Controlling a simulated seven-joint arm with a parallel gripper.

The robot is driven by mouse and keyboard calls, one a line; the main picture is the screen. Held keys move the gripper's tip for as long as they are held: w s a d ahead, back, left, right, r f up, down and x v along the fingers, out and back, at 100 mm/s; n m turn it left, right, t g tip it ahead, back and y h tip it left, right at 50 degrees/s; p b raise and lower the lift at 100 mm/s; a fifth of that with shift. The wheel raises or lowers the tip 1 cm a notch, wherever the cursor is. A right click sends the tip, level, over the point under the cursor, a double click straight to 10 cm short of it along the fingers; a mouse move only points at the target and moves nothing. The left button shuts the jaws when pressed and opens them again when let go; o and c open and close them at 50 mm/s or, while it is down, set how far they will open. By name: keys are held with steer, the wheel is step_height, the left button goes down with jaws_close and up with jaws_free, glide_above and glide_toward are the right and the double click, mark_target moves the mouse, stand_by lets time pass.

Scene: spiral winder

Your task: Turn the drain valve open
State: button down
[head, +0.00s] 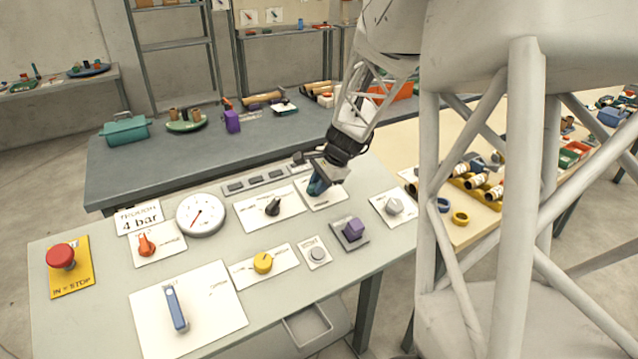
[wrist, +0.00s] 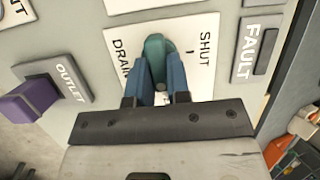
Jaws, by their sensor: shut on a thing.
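The drain valve is a teal knob (wrist: 154,46) on a white plate (wrist: 118,42) lettered DRAIN and SHUT in the wrist view. My gripper (wrist: 160,62) is shut on it, with one blue finger on each side. The knob's rounded top shows between the fingers, and its lower part is hidden by them. A short mark sits on the plate to the right of the knob, beside the word SHUT. In the head view my gripper (head: 317,187) is at the back right of the panel, over the valve's plate (head: 335,199), and mostly covers the knob.
A purple OUTLET knob (wrist: 22,102) stands to the left in the wrist view. A FAULT label (wrist: 245,50) is on the right. In the head view, a black knob (head: 273,207), yellow knob (head: 263,263) and grey knob (head: 394,206) stand around my gripper.

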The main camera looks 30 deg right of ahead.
steer(key=shift+s+a+f+m, duration=0.2)
steer(key=shift+f+m, duration=0.1)
steer(key=shift+f, duration=0.1)
steer(key=c, duration=1.1)
jaws_free()
steer(key=shift+w, duration=0.1)
steer(key=shift+d+r, duration=0.15)
steer(key=shift+r, duration=0.2)
steer(key=shift+r, duration=0.15)
steer(key=shift+v, duration=3.7)
